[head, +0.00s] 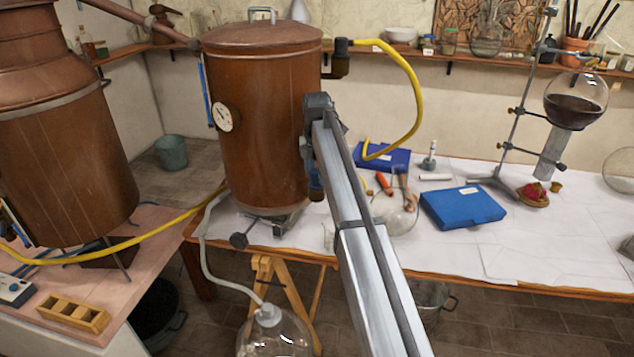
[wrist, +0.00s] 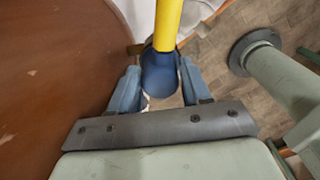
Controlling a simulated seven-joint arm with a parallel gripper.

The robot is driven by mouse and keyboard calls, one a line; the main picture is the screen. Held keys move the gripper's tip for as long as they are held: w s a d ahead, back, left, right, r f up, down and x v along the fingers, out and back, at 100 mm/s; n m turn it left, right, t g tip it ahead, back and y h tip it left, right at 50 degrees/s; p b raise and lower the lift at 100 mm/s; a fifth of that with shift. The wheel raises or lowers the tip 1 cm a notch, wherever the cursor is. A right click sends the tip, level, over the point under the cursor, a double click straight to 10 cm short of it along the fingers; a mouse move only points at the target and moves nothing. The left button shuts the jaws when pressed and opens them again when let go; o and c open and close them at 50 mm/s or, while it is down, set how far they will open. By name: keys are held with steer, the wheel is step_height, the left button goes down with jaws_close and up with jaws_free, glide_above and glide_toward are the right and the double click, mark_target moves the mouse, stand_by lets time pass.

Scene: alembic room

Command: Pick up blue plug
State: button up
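The blue plug (wrist: 160,75) is a short, rounded blue cylinder on the end of a yellow hose (wrist: 168,22) in the wrist view. My gripper (wrist: 159,82) has its two blue-grey fingers on either side of the plug. Both fingers appear to meet its sides, with no clear gap at the tips. In the head view my gripper (head: 313,185) points down beside the right wall of the large copper vessel. The plug cannot be told apart from the fingers there.
The copper vessel (head: 262,130) stands close on the left of my gripper. A yellow hose (head: 414,80) loops from its upper right. A blue case (head: 462,207), tools and a glass flask (head: 576,102) on a stand occupy the white-covered table (head: 560,240). A large glass bottle (head: 272,335) stands below.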

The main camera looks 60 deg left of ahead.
steer(key=c, duration=0.7)
